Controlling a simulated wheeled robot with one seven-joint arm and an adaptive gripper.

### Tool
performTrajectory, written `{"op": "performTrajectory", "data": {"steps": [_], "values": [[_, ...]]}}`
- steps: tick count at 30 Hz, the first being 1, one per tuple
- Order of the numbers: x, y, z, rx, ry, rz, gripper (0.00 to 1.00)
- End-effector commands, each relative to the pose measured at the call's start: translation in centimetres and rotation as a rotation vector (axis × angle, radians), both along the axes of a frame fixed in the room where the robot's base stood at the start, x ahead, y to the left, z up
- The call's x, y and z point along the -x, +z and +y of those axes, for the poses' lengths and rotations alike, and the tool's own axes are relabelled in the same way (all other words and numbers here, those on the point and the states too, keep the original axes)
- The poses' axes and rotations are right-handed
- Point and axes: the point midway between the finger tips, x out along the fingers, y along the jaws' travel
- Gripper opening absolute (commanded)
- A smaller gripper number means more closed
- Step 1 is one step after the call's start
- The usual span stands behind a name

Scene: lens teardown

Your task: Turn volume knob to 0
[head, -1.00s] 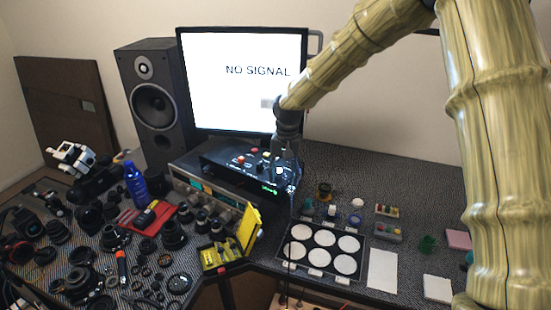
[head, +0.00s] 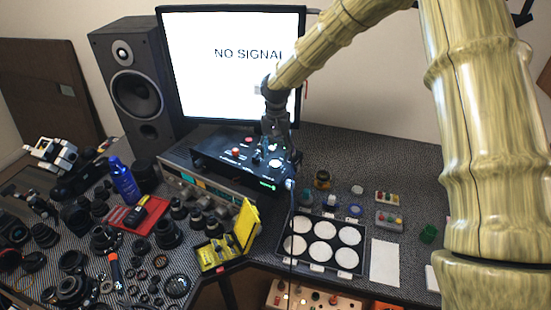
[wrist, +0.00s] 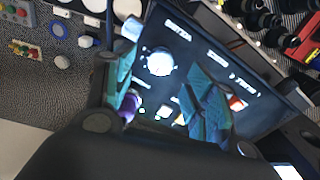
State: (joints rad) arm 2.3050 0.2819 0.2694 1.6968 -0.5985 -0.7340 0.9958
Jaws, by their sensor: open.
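A black control box (head: 215,148) with several knobs and buttons sits on top of equipment in front of the monitor. My gripper (head: 277,158) is over the right part of this box, pointing down. In the wrist view my gripper (wrist: 165,85) is open, its two teal-padded fingers apart above the panel. A large white round knob (wrist: 160,62) shows between the fingers, nearer the left one. A purple knob (wrist: 130,104) is partly hidden by the left finger, and a red-and-white control (wrist: 237,103) lies beyond the right finger. The panel labels are too blurred to read, so I cannot tell which knob is volume.
The monitor (head: 230,85) reading "NO SIGNAL" stands behind the box, with a speaker (head: 138,90) to its left. Lenses and parts (head: 105,235) crowd the left desk. A yellow case (head: 243,225) stands open in front. A tray of white discs (head: 318,268) lies to the right.

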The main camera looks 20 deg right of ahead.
Motion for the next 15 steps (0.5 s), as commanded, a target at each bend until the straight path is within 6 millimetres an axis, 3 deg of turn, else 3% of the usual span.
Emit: {"op": "performTrajectory", "data": {"steps": [6, 15], "values": [[0.0, -2.6, 0.1, -0.001, 0.000, 0.004, 0.55], [-0.1, -4.7, 0.0, 0.000, 0.000, 0.002, 0.55]]}}
